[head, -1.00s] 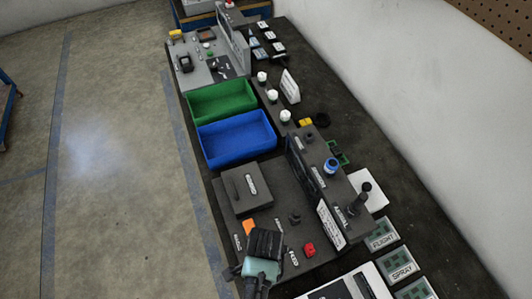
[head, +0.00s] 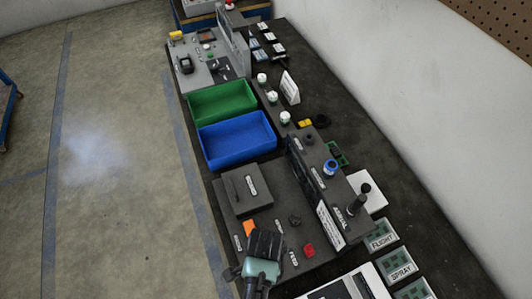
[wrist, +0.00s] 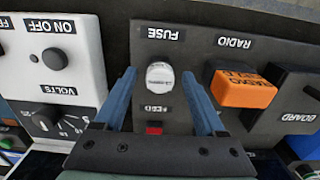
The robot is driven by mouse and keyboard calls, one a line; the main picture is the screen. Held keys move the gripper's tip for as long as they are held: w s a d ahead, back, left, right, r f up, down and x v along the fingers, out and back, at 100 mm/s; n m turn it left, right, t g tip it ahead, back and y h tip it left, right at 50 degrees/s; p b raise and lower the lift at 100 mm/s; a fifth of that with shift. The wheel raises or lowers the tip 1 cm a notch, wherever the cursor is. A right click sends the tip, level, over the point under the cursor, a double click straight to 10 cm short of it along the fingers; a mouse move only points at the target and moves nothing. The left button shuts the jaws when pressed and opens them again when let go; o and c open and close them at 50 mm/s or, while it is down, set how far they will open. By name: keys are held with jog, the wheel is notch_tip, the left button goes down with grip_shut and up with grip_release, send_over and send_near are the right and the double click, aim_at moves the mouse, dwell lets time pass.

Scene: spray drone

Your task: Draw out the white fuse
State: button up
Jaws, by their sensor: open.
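The white fuse (wrist: 160,76) is a round white cap on the dark panel, below the FUSE label (wrist: 163,33) in the wrist view. My gripper (wrist: 159,82) is open, with one blue finger on each side of the fuse and a visible gap on both sides. How far the fingertips reach down beside the cap is hard to tell. In the head view my gripper (head: 264,243) is over the near end of the dark panel, and the fuse is hidden there.
A red part (wrist: 154,128) by the FEED label is close below the fuse. An orange block (wrist: 245,87) sits to the right and a white VOLTS box (wrist: 58,75) to the left. Blue (head: 236,139) and green (head: 222,102) bins stand farther along the bench.

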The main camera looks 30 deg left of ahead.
grip_shut()
jog(key=shift+r, duration=0.1)
dwell(0.4)
jog(key=shift+r+p, duration=2.9)
jog(key=shift+p, duration=0.2)
